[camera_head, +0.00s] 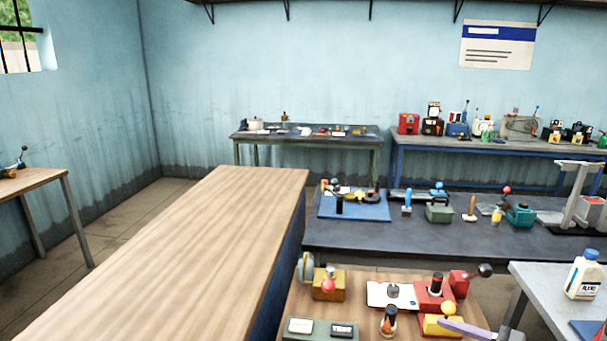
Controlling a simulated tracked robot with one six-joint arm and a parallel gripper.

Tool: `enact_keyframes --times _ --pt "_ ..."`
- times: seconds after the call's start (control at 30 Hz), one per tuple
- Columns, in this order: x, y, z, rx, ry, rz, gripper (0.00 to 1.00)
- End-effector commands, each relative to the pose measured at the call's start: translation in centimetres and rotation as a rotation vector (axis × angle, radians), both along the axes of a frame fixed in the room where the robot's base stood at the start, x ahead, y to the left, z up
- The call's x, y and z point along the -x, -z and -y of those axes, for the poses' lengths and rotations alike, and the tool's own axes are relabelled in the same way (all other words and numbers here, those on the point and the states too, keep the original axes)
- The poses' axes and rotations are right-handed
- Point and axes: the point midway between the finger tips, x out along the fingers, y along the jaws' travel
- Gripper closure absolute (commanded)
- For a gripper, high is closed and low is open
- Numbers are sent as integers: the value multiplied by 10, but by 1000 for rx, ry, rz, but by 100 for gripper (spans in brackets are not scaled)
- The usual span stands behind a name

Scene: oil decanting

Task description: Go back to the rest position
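My gripper is not in view, and no part of my arm can be made out with certainty.
A long bare wooden bench (190,255) fills the left middle. A wooden table (305,300) with several tools and a lavender-grey bar (466,328) is at the front. A dark bench (340,235) with tools is behind it. More benches line the far wall; open floor (110,225) lies left.

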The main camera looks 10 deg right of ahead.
Motion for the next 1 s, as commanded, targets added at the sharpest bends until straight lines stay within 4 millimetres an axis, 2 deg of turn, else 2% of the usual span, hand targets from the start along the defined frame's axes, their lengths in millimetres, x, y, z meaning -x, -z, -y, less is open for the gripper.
enact_keyframes --times 0.03,0.2,0.5,0.7,1.0 --pt "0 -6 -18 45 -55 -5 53" --pt "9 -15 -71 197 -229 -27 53" --pt "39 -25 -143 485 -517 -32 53" --pt "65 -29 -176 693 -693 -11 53" --pt "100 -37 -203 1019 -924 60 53"
